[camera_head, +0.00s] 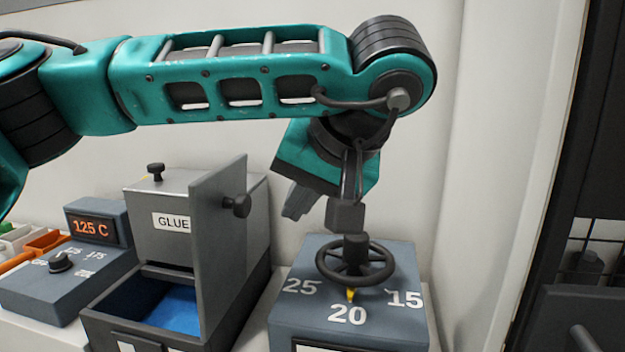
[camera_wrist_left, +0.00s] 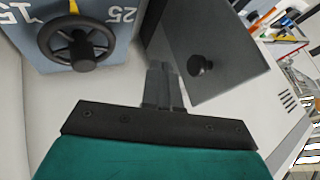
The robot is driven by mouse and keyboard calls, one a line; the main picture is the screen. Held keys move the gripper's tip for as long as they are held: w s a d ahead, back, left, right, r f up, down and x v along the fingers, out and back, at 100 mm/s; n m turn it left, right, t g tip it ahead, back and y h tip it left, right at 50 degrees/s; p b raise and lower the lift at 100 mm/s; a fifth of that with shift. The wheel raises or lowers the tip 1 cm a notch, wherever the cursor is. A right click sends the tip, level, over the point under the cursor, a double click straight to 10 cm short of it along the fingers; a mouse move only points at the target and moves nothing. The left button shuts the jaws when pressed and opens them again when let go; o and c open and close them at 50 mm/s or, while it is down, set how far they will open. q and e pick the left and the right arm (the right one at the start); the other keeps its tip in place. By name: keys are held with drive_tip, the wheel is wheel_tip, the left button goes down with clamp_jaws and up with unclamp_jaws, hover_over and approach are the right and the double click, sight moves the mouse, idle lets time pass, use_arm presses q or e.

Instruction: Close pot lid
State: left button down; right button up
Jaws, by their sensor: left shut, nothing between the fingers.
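The glue pot is a dark box with an open top and blue inside (camera_head: 165,304). Its grey lid (camera_head: 216,240) stands upright at the pot's right side, with a black knob (camera_head: 237,206) facing right. In the left wrist view the lid (camera_wrist_left: 225,35) and its knob (camera_wrist_left: 201,66) are to the right of the fingers. My left gripper (camera_head: 296,203) is shut and empty, to the right of the knob and apart from it. Its fingertips also show in the left wrist view (camera_wrist_left: 163,68), close to the lid's edge in the picture. My right gripper is not in view.
A grey box with a black handwheel (camera_head: 355,264) and dial numbers stands right of the pot, under my left wrist. A grey GLUE housing (camera_head: 160,225) rises behind the pot. A control box reading 125 C (camera_head: 95,228) is at left. A pale wall is close behind.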

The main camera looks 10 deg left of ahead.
use_arm(q)
drive_tip(key=shift+w+a+f, duration=0.2)
drive_tip(key=shift+a, duration=0.6)
drive_tip(key=shift+w+a+f, duration=0.2)
drive_tip(key=shift+a, duration=0.65)
drive_tip(key=shift+w+a+f, duration=0.2)
drive_tip(key=shift+a, duration=0.6)
